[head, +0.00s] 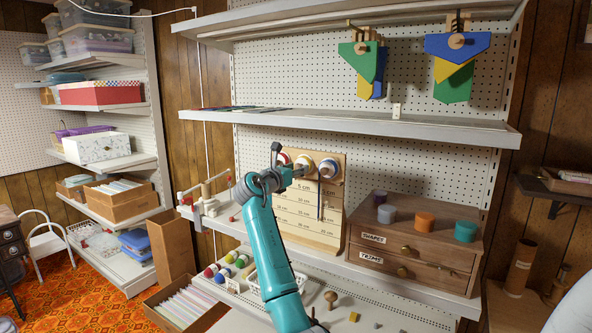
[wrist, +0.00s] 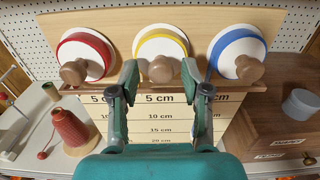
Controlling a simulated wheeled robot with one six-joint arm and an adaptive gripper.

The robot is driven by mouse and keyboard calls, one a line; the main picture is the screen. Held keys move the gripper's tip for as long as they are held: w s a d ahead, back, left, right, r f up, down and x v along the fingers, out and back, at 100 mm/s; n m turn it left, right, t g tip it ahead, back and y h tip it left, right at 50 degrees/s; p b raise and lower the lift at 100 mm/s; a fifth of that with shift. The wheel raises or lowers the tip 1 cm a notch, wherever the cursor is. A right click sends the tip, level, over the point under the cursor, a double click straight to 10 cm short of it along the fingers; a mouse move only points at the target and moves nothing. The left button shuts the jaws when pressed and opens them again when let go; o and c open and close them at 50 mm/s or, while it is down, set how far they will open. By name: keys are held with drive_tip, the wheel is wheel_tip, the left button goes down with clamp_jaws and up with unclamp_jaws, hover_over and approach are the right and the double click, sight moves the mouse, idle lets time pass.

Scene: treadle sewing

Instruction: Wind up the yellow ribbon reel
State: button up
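The yellow ribbon reel (wrist: 162,45) is the middle one of three on an upright wooden board. It has a white face, a yellow rim and a round wooden knob (wrist: 161,69); part of it also shows in the head view (head: 304,161). My gripper (wrist: 160,74) is open, with one finger on each side of this knob in the wrist view. I cannot tell whether either finger touches it. In the head view my gripper (head: 298,172) is in front of the board, partly covering the reels. The yellow ribbon's hanging end is not visible.
The red reel (wrist: 86,57) and the blue reel (wrist: 237,52) flank it closely. The measuring board (head: 328,222) carries centimetre marks. A wooden drawer box (head: 414,244) stands right, a red spool (wrist: 68,127) left. A shelf (head: 350,122) runs above.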

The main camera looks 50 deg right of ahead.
drive_tip(key=s+a, duration=0.1)
drive_tip(key=a, duration=1.1)
idle(0.5)
